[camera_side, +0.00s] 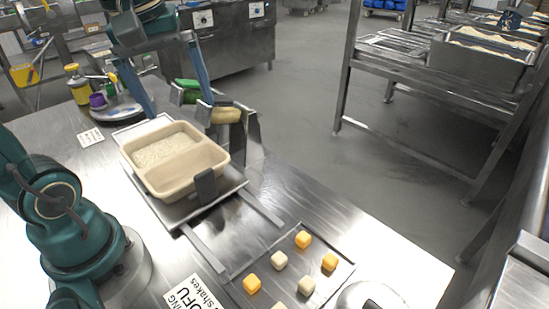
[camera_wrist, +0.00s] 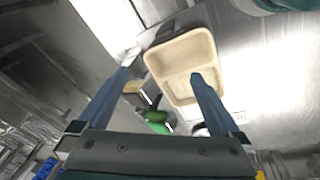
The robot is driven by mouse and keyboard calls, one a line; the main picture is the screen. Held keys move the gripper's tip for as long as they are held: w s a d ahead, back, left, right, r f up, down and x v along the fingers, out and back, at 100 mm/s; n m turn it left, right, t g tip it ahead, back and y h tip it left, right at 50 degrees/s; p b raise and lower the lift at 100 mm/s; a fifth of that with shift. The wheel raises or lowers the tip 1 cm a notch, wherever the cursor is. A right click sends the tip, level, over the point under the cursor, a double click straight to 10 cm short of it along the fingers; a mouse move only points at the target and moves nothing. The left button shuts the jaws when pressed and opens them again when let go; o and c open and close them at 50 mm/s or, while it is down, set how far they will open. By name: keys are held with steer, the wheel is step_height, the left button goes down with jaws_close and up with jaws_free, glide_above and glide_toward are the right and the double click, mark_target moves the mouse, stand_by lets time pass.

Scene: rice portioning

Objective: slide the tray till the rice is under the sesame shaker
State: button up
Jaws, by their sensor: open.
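The beige two-compartment tray (camera_side: 208,172) sits on a metal carriage on rails. Rice (camera_side: 165,150) lies in its far compartment; the near one looks empty. A dark upright tab (camera_side: 206,187) stands at the tray's near side. Two shakers, one green (camera_side: 187,85) and one tan (camera_side: 226,115), hang in a stand beside the tray's far right; I cannot tell which is the sesame one.
A flat metal tray (camera_side: 322,283) with several orange and pale cubes is at the front. A yellow bottle (camera_side: 77,86) and a purple cup (camera_side: 97,100) stand at the back left.

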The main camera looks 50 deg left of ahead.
mark_target(203, 172)
steer(key=s+d+f+m+t, duration=0.3)
steer(key=s+d+f+m, duration=0.2)
steer(key=m, duration=0.5)
steer(key=shift+d+f+h, duration=0.25)
steer(key=shift+d+h, duration=0.15)
steer(key=shift+d, duration=0.35)
steer(key=shift+w+f+m, duration=0.1)
steer(key=shift+f+m, duration=0.2)
steer(key=shift+m, duration=0.3)
steer(key=shift+c, duration=0.9)
steer(key=shift+w+r+m, duration=0.15)
steer(key=shift+w+m, duration=0.05)
steer(key=shift+m, duration=0.1)
steer(key=c, duration=0.5)
steer(key=shift+w+r, duration=0.3)
steer(key=shift+w, duration=0.05)
steer(key=c, duration=0.5)
steer(key=w+a+f+g, duration=0.1)
steer(key=f, duration=0.1)
steer(key=w+a+f+g, duration=0.2)
steer(key=f, duration=0.1)
steer(key=w+a+f+g, duration=0.2)
steer(key=shift+w+f, duration=0.15)
steer(key=shift+a+f, duration=0.15)
steer(key=shift+f, duration=2.9)
